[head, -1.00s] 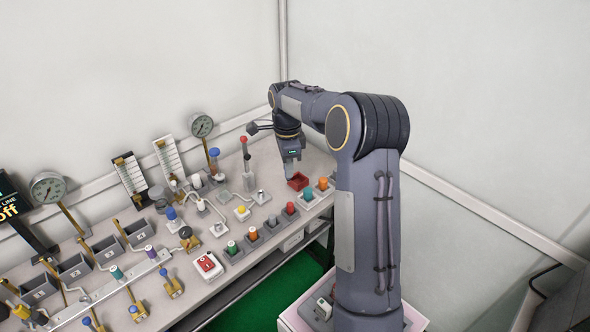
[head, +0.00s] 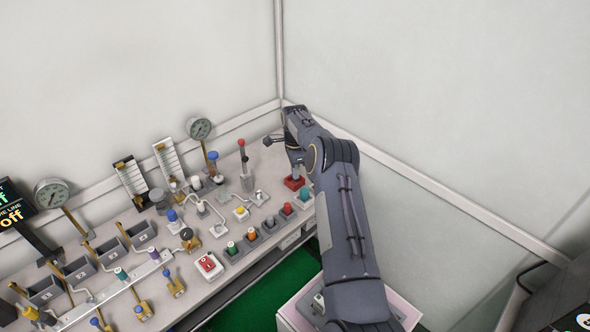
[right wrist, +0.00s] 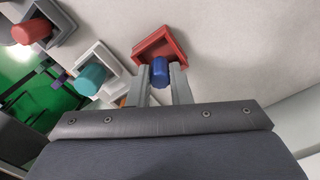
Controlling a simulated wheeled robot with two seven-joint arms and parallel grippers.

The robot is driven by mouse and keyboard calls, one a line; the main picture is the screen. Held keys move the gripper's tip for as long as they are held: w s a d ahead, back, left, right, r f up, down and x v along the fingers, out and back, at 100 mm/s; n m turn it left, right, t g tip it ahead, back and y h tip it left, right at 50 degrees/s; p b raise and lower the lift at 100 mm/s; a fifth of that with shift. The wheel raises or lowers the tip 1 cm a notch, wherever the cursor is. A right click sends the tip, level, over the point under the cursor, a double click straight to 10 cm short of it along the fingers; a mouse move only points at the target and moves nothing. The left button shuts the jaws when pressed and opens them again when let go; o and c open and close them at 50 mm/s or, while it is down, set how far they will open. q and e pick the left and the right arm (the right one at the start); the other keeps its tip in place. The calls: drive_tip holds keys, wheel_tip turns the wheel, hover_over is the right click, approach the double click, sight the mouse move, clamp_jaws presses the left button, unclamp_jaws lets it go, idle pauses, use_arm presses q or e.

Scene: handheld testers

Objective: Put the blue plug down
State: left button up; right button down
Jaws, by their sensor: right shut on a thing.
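The blue plug (right wrist: 160,70) is between the two fingertips of my right gripper (right wrist: 161,78) in the right wrist view, and the gripper is shut on it. Plug and fingertips are at the small red tray (right wrist: 141,50); whether the plug touches its floor I cannot tell. In the head view my right gripper (head: 296,166) points down at the red tray (head: 293,184) near the bench's far right end, and the plug cannot be made out. My left gripper is not in view.
A teal plug (right wrist: 90,79) in a pale holder and a red plug (right wrist: 32,30) in a grey holder stand left of the tray in the wrist view. Gauges, valves and a red switch (head: 208,266) crowd the bench. Walls meet behind the arm.

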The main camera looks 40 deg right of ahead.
drive_tip(key=shift+f, duration=0.5)
drive_tip(key=shift+f, duration=0.25)
drive_tip(key=c, duration=1.3)
unclamp_jaws()
drive_tip(key=shift+r, duration=0.1)
drive_tip(key=shift+r, duration=0.1)
